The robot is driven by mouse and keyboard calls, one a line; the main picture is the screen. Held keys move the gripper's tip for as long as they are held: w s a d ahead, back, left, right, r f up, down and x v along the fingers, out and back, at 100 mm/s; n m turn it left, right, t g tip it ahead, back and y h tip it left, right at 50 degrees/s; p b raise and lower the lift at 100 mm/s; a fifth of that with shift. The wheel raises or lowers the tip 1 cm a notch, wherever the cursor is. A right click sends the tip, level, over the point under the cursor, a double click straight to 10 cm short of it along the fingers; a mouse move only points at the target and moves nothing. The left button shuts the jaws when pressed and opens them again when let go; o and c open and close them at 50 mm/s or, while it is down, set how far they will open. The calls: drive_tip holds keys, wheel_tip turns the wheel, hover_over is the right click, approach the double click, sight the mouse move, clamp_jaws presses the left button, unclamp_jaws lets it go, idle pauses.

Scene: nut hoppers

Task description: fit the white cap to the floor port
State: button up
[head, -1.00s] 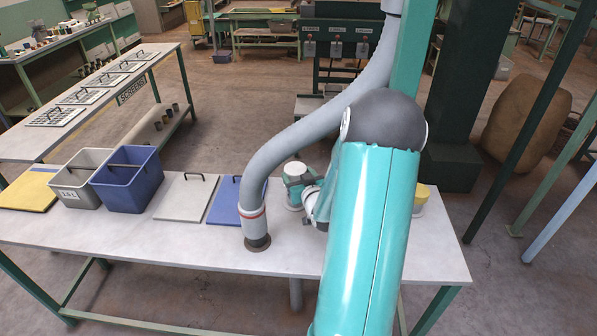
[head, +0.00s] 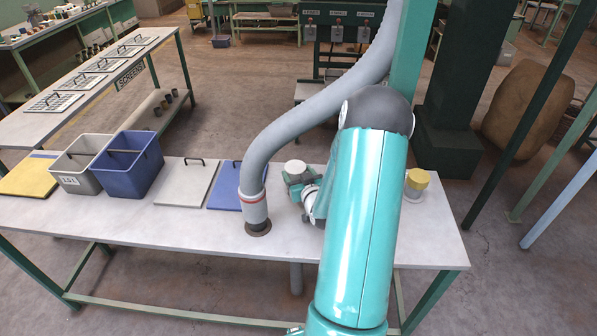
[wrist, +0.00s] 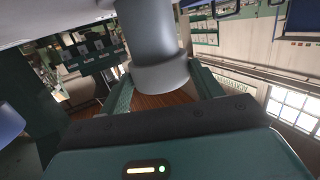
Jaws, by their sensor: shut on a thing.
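In the head view, the white cap (head: 295,167) shows its round top just above my gripper (head: 299,186), over the bench behind the hose's lower end. In the wrist view, my gripper (wrist: 163,88) is shut on a pale grey-white cylinder with a wider collar (wrist: 160,76), which appears to be the white cap. One finger lies on each side of it. The cap's lower part is largely hidden in the head view, so I cannot tell whether it touches the bench. I cannot make out the floor port in either view.
A grey hose (head: 253,205) ends in a dark ring on the white bench (head: 150,230). A yellow cap (head: 417,181) stands right of my arm. Blue (head: 128,172) and grey (head: 78,165) bins, with flat handled panels, occupy the left. The bench front is clear.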

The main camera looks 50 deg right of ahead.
drive_tip(key=o, duration=1)
drive_tip(key=shift+o, duration=0.2)
drive_tip(key=v, duration=1.3)
drive_tip(key=shift+s+a, duration=0.15)
drive_tip(key=shift+s, duration=0.2)
